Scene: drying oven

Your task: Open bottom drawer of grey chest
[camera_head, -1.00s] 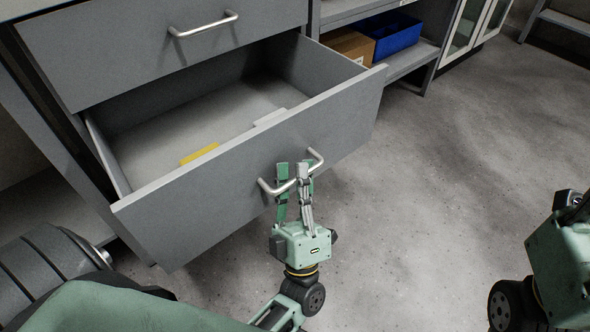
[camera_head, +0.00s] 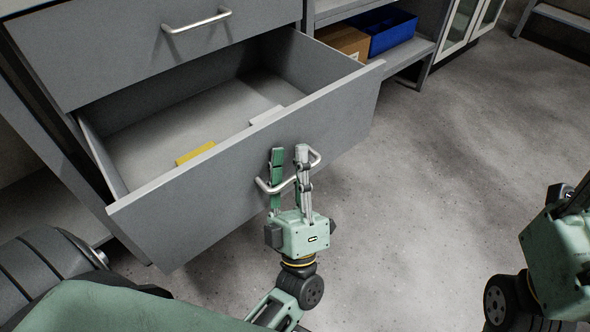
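The bottom drawer (camera_head: 235,165) of the grey chest is pulled well out. Its inside shows, with a yellow piece (camera_head: 195,153) and a pale piece (camera_head: 267,116) lying near its front panel. A bar handle (camera_head: 268,187) is on the front panel. My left gripper (camera_head: 290,153) is at this handle, its two fingers spread apart, with the bar showing between them. Whether a finger touches the bar I cannot tell. Part of my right arm (camera_head: 560,255) shows at the right edge; its fingertips cannot be made out.
The closed drawer (camera_head: 130,45) above has its own bar handle (camera_head: 197,20). A shelf to the right holds a cardboard box (camera_head: 343,41) and a blue bin (camera_head: 382,30). The grey floor (camera_head: 430,170) in front and to the right is clear.

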